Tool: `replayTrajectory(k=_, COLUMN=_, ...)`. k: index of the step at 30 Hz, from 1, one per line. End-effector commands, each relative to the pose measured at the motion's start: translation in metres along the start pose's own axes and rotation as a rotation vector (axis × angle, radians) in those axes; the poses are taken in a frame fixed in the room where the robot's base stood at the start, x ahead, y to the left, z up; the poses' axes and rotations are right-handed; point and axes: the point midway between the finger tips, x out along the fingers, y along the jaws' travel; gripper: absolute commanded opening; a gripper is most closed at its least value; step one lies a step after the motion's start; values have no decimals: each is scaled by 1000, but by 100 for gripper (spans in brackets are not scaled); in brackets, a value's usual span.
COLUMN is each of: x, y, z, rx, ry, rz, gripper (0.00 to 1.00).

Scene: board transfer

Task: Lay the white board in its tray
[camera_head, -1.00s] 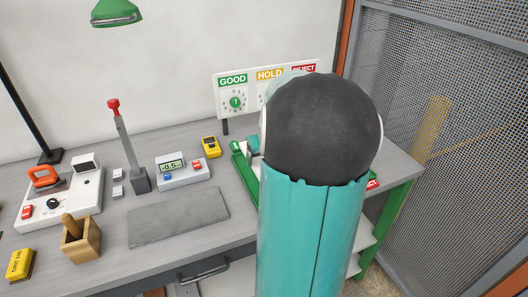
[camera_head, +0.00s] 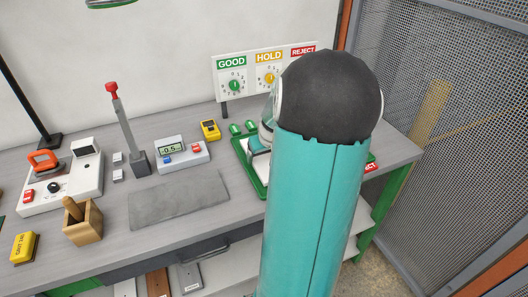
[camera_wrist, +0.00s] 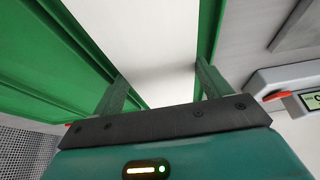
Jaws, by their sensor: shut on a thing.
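In the wrist view my gripper (camera_wrist: 160,88) has its two fingers on either side of a plain white surface (camera_wrist: 135,30), which I take for the white board held between them. Green tray walls (camera_wrist: 40,55) run along its left and right. I cannot tell whether the board rests on the tray floor. The fingers and most of the board are hidden there.
The GOOD, HOLD and REJECT sign panel (camera_head: 265,75) stands behind the tray. A meter (camera_head: 182,153), a grey mat (camera_head: 178,200), a red-topped lever (camera_head: 125,120) and a wooden box (camera_head: 83,224) lie left. A mesh fence (camera_head: 450,130) closes off the right.

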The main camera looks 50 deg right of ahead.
Motion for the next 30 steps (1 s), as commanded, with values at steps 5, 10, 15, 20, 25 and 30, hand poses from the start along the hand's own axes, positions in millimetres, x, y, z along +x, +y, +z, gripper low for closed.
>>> replayTrajectory(k=5, x=0, y=0, z=-1, rx=-1, ry=1, rz=0, gripper=45)
replayTrajectory(k=10, x=1, y=0, z=-1, rx=-1, ry=0, rz=0, gripper=45)
replayTrajectory(k=15, x=3, y=0, z=0, rx=-1, ry=0, rz=-1, gripper=45)
replayTrajectory(k=20, x=5, y=-1, z=1, rx=-1, ry=0, rz=-1, gripper=45)
replayTrajectory(k=25, x=7, y=0, z=2, rx=-1, ry=0, rz=-1, gripper=45)
replayTrajectory(k=30, x=7, y=0, z=2, rx=0, ry=0, rz=0, gripper=100)
